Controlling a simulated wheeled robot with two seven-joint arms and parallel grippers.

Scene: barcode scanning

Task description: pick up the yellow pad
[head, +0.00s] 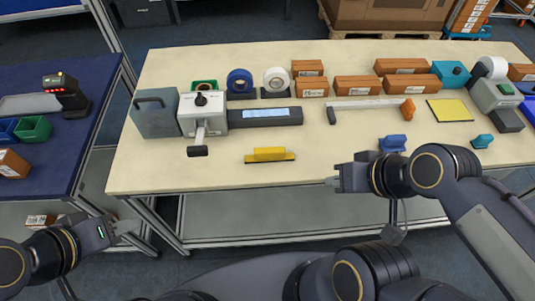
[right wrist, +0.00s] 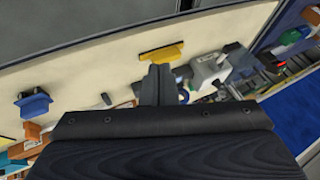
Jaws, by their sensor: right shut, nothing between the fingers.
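A flat yellow pad (head: 450,110) with a dark edge lies on the right part of the cream table in the head view. A second yellow thing, a long block on a flat base (head: 269,155), lies near the table's front edge; it also shows in the right wrist view (right wrist: 161,54). My right gripper (head: 333,182) is shut and empty, over the front edge, right of the yellow block and well short of the flat pad. Its fingers (right wrist: 158,72) show in the right wrist view. My left gripper (head: 128,228) is low at the left, off the table; its opening is unclear.
A blue-handled thing (head: 392,144) and a teal one (head: 482,141) stand near the front right. Brown boxes (head: 357,86), tape rolls (head: 277,78) and a grey-white device (head: 203,113) line the back and left.

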